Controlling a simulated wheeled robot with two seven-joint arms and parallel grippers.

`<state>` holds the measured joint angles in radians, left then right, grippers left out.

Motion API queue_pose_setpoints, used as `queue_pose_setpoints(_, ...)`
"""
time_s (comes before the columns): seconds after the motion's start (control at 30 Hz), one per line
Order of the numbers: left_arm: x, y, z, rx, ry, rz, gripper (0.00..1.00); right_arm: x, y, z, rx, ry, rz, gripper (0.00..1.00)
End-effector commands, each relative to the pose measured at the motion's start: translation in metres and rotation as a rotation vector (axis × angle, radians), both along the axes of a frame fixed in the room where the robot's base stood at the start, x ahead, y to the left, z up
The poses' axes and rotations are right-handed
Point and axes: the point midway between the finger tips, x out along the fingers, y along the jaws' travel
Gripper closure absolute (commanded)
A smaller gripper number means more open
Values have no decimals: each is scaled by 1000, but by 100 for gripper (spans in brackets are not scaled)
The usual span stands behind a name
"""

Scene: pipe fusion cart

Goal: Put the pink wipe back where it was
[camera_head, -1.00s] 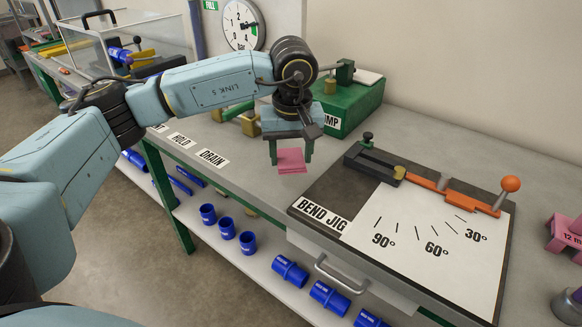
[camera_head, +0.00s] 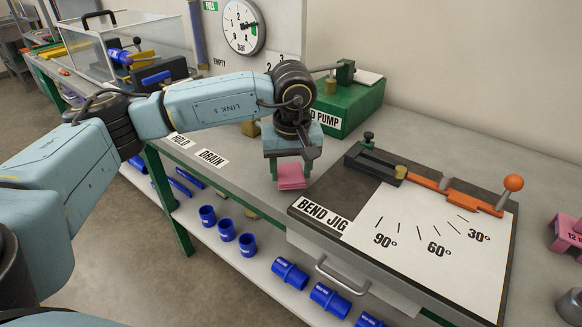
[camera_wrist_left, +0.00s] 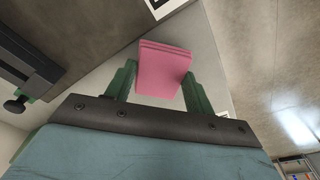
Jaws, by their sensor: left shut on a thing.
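The pink wipe (camera_head: 291,177) is a small folded pad held between the green fingers of my left gripper (camera_head: 289,172). The gripper points down over the bench strip between the DRAIN label and the bend jig. In the left wrist view the wipe (camera_wrist_left: 163,70) sits between the two fingers of the left gripper (camera_wrist_left: 160,80), with its layered edge showing. I cannot tell from the head view whether the wipe touches the bench top. My right gripper is out of view.
The bend jig (camera_head: 440,240) with its orange lever (camera_head: 455,193) lies to the right. A green hand pump (camera_head: 350,105) stands behind the gripper. The bench (camera_head: 240,180) is clear around the wipe. Blue sockets (camera_head: 226,230) sit on the lower shelf.

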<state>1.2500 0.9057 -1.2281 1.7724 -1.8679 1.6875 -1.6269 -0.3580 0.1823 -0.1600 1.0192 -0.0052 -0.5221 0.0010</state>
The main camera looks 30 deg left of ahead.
Motion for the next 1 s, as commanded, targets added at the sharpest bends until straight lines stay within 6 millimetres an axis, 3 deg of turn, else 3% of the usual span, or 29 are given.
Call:
queue_pose_setpoints(0.07, 0, 0, -2, 0, 0, 0, 65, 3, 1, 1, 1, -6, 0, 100)
queue_pose_setpoints(0.1, 0, 0, -2, 0, 0, 0, 45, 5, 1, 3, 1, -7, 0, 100)
queue_pose_setpoints(0.27, 0, 0, -1, 0, 0, 0, 25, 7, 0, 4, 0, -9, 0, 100)
queue_pose_setpoints(0.67, 0, 0, 2, 0, 0, 0, 25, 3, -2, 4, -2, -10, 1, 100)
queue_pose_setpoints(0.8, 0, 0, 10, -1, -1, 0, 25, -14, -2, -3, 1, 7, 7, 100)
queue_pose_setpoints(1.0, -4, -4, 62, 1, -5, -2, 25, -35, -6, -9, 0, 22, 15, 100)
